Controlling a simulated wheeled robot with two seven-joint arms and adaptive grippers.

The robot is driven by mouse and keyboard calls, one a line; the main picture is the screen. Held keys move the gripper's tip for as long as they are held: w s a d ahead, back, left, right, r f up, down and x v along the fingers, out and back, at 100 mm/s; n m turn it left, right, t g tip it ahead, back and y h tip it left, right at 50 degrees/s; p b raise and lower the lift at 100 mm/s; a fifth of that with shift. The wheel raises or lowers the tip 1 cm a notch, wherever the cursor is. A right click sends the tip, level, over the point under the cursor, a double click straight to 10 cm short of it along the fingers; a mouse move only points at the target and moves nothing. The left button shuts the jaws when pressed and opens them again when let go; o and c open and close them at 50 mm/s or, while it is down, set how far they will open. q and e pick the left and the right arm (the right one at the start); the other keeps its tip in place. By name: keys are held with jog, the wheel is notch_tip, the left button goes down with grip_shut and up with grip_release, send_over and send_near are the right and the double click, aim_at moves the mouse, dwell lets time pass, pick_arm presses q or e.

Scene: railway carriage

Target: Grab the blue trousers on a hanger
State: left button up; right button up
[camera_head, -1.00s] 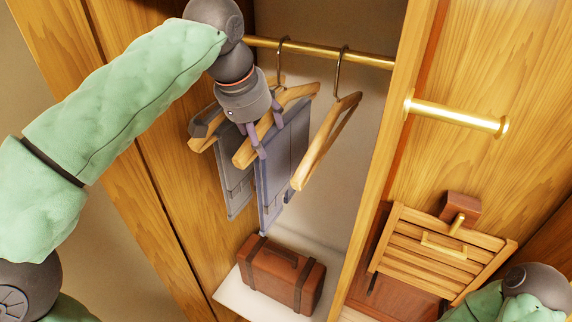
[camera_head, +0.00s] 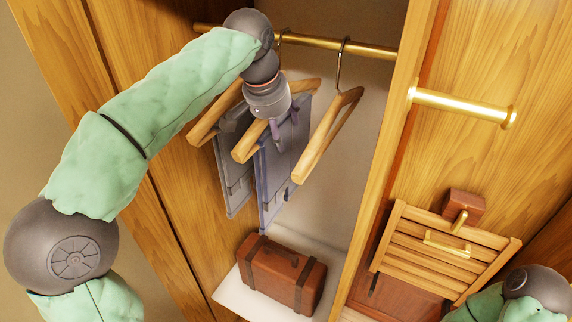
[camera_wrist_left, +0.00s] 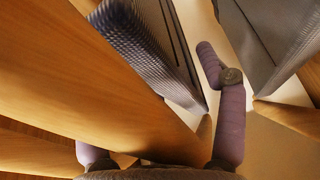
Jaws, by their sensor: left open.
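Two pairs of trousers hang from wooden hangers in the open wardrobe. The blue trousers (camera_head: 284,165) hang on the middle hanger (camera_head: 243,152), the grey pair (camera_head: 235,172) on the hanger to its left. My left gripper (camera_head: 273,128) is open, pointing down at the middle hanger beside the top of the blue trousers. In the left wrist view, wood and blue woven cloth (camera_wrist_left: 150,50) lie between the fingers. The left finger is mostly hidden behind the wood; the right finger (camera_wrist_left: 229,115) shows whole. Contact cannot be told. My right gripper is out of view.
An empty hanger (camera_head: 325,140) hangs to the right on the brass rail (camera_head: 365,49). A brown suitcase (camera_head: 275,275) stands on the white shelf below. A brass handle (camera_head: 462,103) and a folded slatted wooden seat (camera_head: 440,250) are on the right.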

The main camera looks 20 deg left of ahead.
pick_arm(q)
jog(key=shift+c, duration=1.1)
grip_shut()
jog(key=shift+r, duration=0.15)
